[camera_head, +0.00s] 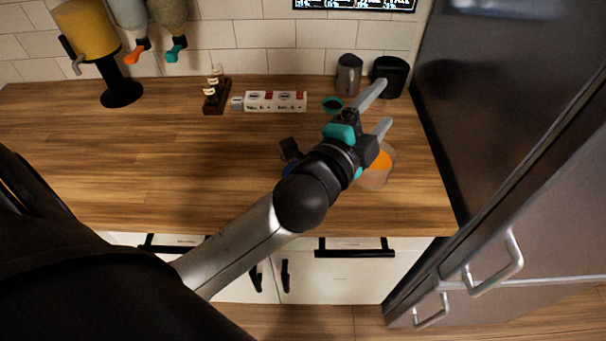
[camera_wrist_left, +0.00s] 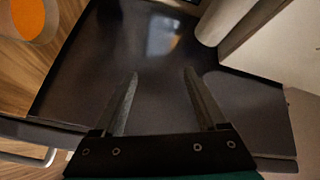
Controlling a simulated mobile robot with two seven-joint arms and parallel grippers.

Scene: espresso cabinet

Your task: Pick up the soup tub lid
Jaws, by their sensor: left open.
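A pale tub (camera_head: 372,180) with orange contents stands on the right part of the wooden counter, partly hidden by my left wrist. It also shows at the top left corner of the left wrist view (camera_wrist_left: 36,18). I cannot make out the soup tub lid for sure in either view. A small black and blue item (camera_head: 290,152) lies left of my wrist, mostly covered by the arm. My left gripper (camera_head: 384,104) is open above the counter, fingers pointing right and away. Nothing shows between its fingertips in the left wrist view (camera_wrist_left: 160,74). My right gripper is not in view.
A metal pitcher (camera_head: 348,75) and a black container (camera_head: 389,77) stand at the back right.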

